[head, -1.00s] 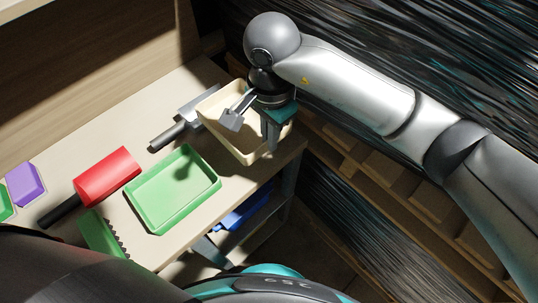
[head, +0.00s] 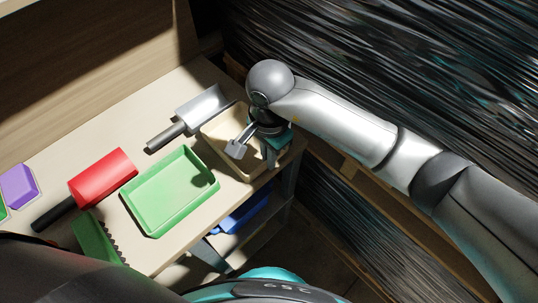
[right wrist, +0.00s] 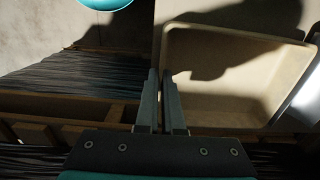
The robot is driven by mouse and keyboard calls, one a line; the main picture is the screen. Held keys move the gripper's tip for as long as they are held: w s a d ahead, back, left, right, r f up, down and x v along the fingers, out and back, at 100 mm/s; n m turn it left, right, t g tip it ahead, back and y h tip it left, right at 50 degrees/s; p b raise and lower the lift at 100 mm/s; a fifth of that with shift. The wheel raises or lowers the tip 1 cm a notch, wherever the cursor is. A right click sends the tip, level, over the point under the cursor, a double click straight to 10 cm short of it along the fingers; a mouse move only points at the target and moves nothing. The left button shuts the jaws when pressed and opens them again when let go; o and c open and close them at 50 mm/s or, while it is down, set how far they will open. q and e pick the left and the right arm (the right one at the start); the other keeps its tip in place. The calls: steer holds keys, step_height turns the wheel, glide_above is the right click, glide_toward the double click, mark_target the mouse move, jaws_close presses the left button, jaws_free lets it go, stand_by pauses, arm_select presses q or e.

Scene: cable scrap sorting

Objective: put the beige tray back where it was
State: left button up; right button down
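The beige tray (head: 222,150) is at the right end of the table in the head view, beside the metal-bladed scoop. My right gripper (head: 271,160) is over its right side and hides part of it. In the right wrist view, the two fingers (right wrist: 161,75) are close together with the wall of the beige tray (right wrist: 230,115) between them. The inside that shows there is empty. I cannot tell whether the tray's base fully touches the table. My left gripper is not in view.
A green tray (head: 128,196) lies left of the beige tray. The metal scoop (head: 200,108) lies behind, close to the beige tray. A red scoop (head: 103,177), a purple tray (head: 18,187) and a green toothed piece (head: 90,240) are farther left. A blue bin (head: 240,215) sits below the tabletop.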

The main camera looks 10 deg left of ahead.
steer(key=c, duration=1)
jaws_free()
steer(key=shift+c, duration=0.2)
steer(key=shift+r, duration=0.15)
step_height(320, 180, up, 12)
steer(key=p, duration=0.2)
